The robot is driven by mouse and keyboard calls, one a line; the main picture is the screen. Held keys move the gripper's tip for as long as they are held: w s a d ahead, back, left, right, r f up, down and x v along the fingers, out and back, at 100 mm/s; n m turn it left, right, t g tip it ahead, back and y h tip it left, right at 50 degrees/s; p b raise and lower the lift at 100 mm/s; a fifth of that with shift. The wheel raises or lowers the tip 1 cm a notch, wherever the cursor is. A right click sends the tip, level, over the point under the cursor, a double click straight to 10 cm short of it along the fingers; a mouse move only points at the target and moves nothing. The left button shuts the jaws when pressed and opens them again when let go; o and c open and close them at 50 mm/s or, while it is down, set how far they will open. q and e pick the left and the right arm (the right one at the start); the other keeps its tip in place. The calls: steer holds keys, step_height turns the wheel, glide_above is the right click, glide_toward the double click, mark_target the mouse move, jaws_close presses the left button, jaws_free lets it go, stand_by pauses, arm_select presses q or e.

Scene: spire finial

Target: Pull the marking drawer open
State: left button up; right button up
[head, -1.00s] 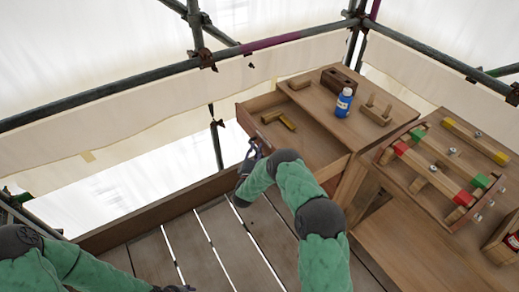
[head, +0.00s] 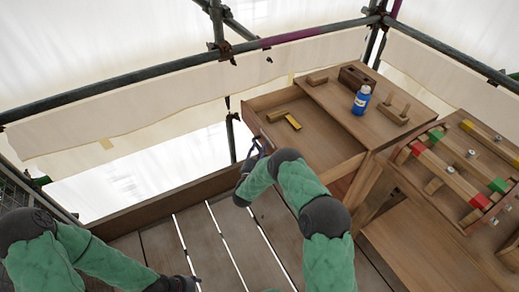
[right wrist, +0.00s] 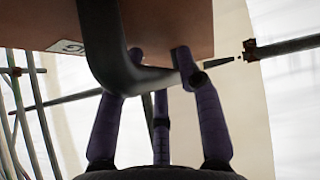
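The marking drawer (head: 310,134) is pulled well out of the wooden bench, with its inside showing in the head view. In the right wrist view its front board (right wrist: 165,22) fills the top, with a pale label (right wrist: 66,46) on its edge. A dark bent handle (right wrist: 128,68) stands out from it. My right gripper (head: 260,146) is at the drawer front. Its purple fingers (right wrist: 160,88) are around the handle, though the grip contact is partly hidden. My left gripper (head: 180,284) is low at the bottom edge, dark and partly cut off.
A wooden block and a yellow-topped block (head: 292,122) lie in the drawer. A blue bottle (head: 361,101) and wooden tools stand on the bench top (head: 335,102). A rack with coloured blocks (head: 462,170) is at right. Plank flooring (head: 215,245) lies below; scaffold tubes run behind.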

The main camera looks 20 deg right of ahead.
stand_by(0.3)
steer(key=v, duration=1.2)
steer(key=shift+f, duration=0.1)
